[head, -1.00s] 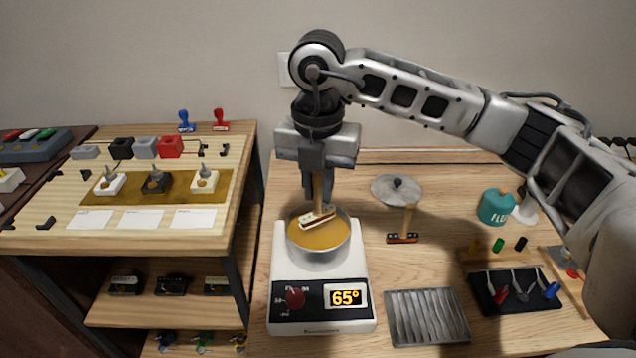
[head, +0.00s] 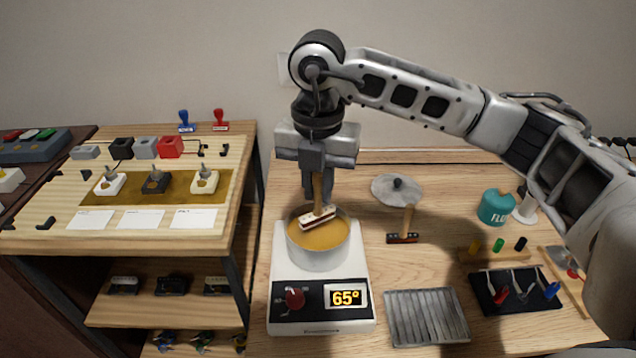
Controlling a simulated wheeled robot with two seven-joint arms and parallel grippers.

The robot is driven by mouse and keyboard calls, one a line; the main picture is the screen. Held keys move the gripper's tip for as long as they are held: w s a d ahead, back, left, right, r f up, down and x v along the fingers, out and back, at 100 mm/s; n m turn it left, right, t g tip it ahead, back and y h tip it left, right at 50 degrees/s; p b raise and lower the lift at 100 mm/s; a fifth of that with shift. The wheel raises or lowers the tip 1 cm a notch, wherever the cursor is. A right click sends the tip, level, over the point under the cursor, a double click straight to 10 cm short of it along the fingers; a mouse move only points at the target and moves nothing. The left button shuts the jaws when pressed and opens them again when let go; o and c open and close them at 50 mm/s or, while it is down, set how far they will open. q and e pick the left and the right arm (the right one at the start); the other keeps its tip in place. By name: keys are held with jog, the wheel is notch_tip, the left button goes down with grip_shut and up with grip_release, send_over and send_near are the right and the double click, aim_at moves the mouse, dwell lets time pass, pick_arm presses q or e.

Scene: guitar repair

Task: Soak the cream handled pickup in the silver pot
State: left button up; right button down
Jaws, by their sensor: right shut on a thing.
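The silver pot (head: 318,258) stands on a white hot plate (head: 322,316) and holds amber liquid. The plate's display reads 65°. My left gripper is not in view.
A ribbed metal tray (head: 427,316) lies in front. A teal flux jar (head: 495,207) and black tool mat (head: 515,291) are at right. A wooden stand (head: 130,235) is at left.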

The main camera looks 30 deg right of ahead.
jog(key=shift+r+p, duration=1.35)
jog(key=shift+r, duration=0.7)
jog(key=shift+f, duration=0.1)
